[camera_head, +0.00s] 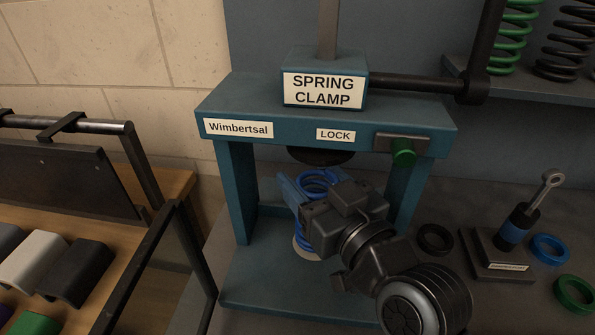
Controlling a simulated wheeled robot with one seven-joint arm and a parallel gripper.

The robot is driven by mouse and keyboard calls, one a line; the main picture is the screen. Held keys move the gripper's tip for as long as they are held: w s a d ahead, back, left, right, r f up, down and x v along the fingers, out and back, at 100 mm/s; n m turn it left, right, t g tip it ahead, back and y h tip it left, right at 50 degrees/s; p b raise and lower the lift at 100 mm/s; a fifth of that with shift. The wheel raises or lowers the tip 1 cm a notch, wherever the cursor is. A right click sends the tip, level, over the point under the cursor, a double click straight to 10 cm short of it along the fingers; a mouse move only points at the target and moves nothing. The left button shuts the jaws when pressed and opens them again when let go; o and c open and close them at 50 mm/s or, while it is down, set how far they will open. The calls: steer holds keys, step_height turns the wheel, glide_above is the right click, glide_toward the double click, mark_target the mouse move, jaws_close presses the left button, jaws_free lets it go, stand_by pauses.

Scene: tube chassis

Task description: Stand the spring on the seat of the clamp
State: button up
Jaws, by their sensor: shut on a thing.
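The blue spring (318,182) is upright inside the frame of the blue clamp (240,190), below the dark round press plate (321,156). My gripper (297,192) reaches in from the front right and is shut on the spring. The gripper body hides much of the spring's middle. A pale round seat (304,252) shows in part at the spring's lower end, above the clamp's base plate (250,279). I cannot tell whether the spring's lower end touches the seat.
A damper on a stand (513,235), a black ring (435,239), a blue ring (550,249) and a green ring (574,294) are at right. A shelf with springs (512,40) is above. A black-railed rack (150,165) stands left.

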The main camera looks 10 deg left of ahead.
steer(key=shift+s, duration=0.1)
steer(key=shift+f, duration=0.1)
steer(key=shift+f, duration=0.15)
steer(key=o, duration=1.4)
steer(key=shift+o, duration=0.2)
steer(key=b+v, duration=0.1)
steer(key=v, duration=1.1)
steer(key=shift+b, duration=0.35)
